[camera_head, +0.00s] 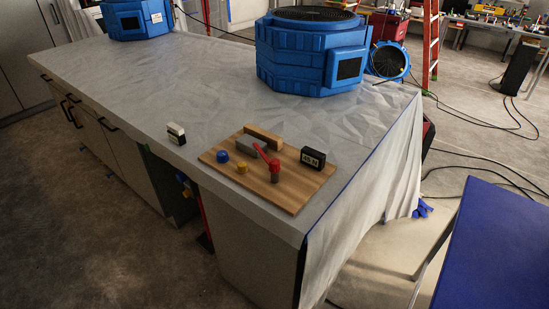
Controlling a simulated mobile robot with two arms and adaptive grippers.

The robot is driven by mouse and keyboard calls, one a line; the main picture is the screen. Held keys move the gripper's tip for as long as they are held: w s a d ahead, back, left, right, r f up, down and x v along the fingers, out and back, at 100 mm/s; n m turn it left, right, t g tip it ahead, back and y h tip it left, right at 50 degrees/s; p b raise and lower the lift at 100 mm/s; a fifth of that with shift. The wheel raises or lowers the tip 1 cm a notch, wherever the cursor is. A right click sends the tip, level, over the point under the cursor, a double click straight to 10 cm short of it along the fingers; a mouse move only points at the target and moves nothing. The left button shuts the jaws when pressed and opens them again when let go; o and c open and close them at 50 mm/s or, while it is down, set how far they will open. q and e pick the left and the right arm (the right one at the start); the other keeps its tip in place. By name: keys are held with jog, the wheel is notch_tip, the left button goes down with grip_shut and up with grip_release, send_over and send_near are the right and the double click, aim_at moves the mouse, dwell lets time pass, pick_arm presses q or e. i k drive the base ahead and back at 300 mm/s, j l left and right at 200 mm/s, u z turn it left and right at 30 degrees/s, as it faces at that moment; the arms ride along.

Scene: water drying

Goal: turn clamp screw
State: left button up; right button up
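A wooden board (287,196) lies near the front right corner of the covered counter. On it are a blue round knob (223,156), a small yellow knob (242,167), a grey block (252,146) beside a wooden block (263,136), and a red handle (264,153) slanting down to a red-topped post (275,172). Which part is the clamp screw is too small to tell. A black display box (313,158) with light digits stands at the board's right edge. Neither of my grippers is in view.
The counter (130,80) is mostly bare. A small white-and-dark block (176,133) sits near its front edge. Large blue drying machines (300,65) (135,18) stand farther back. A blue tabletop (500,250) is at right, with cables (480,155) on the floor.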

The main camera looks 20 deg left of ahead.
aim_at(222, 157)
jog(key=k+j+z, duration=0.2)
jog(key=j, duration=0.2)
jog(key=j+z, duration=0.2)
jog(key=j, duration=0.2)
jog(key=k+j+z, duration=0.2)
jog(key=j, duration=0.2)
